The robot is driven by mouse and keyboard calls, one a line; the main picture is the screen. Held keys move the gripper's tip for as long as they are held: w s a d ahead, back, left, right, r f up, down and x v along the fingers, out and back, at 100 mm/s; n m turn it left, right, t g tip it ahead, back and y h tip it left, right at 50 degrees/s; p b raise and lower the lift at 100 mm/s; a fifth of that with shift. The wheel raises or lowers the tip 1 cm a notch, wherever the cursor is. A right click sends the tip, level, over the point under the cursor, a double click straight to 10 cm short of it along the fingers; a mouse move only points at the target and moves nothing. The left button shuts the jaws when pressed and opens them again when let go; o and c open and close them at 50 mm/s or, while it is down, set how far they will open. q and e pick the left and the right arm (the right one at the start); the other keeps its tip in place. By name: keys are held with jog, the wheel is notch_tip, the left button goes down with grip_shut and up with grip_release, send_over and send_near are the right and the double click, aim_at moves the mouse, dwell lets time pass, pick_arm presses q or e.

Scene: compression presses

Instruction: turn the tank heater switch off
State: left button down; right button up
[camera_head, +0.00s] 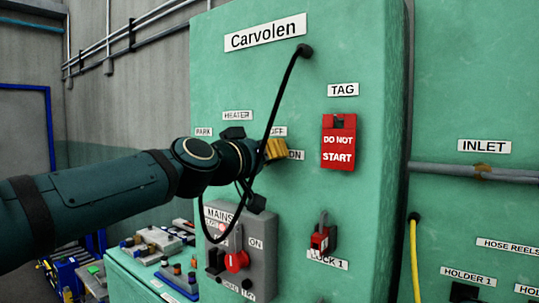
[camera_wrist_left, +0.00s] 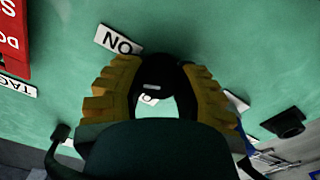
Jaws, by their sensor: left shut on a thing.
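The tank heater switch is a black knob (camera_wrist_left: 153,72) on the green panel, seen between my fingers in the left wrist view, with a small pale mark on it. My left gripper (camera_head: 274,150) reaches the panel beside the OFF label (camera_head: 279,131) and the ON label (camera_head: 296,155). In the left wrist view its yellow fingers (camera_wrist_left: 160,66) lie on both sides of the knob and are shut on it. The HEATER label (camera_head: 237,115) is above. In the head view the gripper hides the knob, so its setting is unclear. My right gripper is not in view.
A black cable (camera_head: 270,110) hangs from the panel and loops past my gripper. Below are a grey MAINS box (camera_head: 262,240) with a red switch and a lock (camera_head: 322,235). A red DO NOT START tag (camera_head: 338,148) hangs to the right.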

pick_arm(q)
jog(key=n, duration=0.6)
jog(key=n+p, duration=0.1)
jog(key=n, duration=0.5)
jog(key=shift+n, duration=0.4)
dwell(0.3)
jog(key=c, duration=0.7)
grip_release()
jog(key=v, duration=1.2)
